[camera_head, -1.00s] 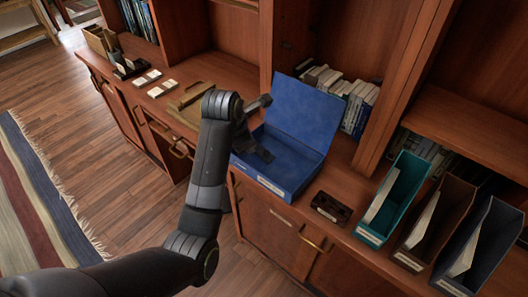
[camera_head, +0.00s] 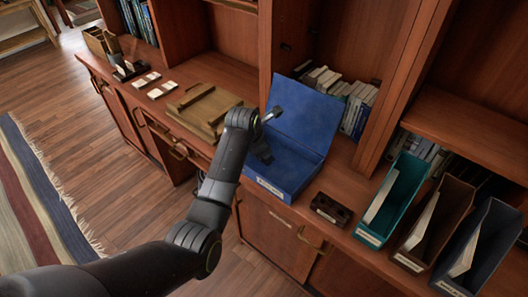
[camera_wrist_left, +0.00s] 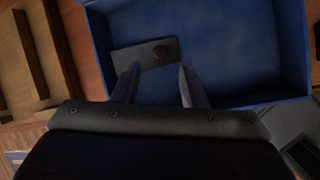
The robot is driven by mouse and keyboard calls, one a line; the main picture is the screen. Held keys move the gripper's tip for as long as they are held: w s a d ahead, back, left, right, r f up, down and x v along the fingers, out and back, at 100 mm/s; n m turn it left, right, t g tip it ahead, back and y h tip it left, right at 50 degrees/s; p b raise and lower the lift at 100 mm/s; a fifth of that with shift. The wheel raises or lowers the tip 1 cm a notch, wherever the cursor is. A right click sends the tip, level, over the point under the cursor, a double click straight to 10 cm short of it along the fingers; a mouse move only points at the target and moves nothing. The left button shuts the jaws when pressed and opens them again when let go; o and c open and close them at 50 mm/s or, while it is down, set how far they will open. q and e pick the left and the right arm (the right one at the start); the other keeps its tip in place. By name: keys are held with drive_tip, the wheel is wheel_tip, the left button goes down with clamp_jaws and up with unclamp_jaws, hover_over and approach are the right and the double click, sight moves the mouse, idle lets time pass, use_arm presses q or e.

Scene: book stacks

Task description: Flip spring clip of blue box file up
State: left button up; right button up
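The blue box file (camera_head: 286,172) stands open on the counter with its lid (camera_head: 304,118) raised at the back. It also shows in the left wrist view (camera_wrist_left: 239,50). There, the spring clip (camera_wrist_left: 130,61) shows as a dark flat plate with a reddish round knob, lying inside the box near its left wall. My left gripper (camera_wrist_left: 158,76) is open and empty, with its two fingers apart over the near side of the box, close to the clip. My right gripper is not in view.
A wooden board with bars (camera_head: 205,108) lies left of the box. A dark cassette-like object (camera_head: 330,208) sits to its right, then teal (camera_head: 393,198), brown (camera_head: 433,222) and dark blue (camera_head: 478,250) upright files. Books (camera_head: 355,100) stand behind the lid.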

use_arm(q)
drive_tip(key=shift+x, duration=2.65)
clamp_jaws()
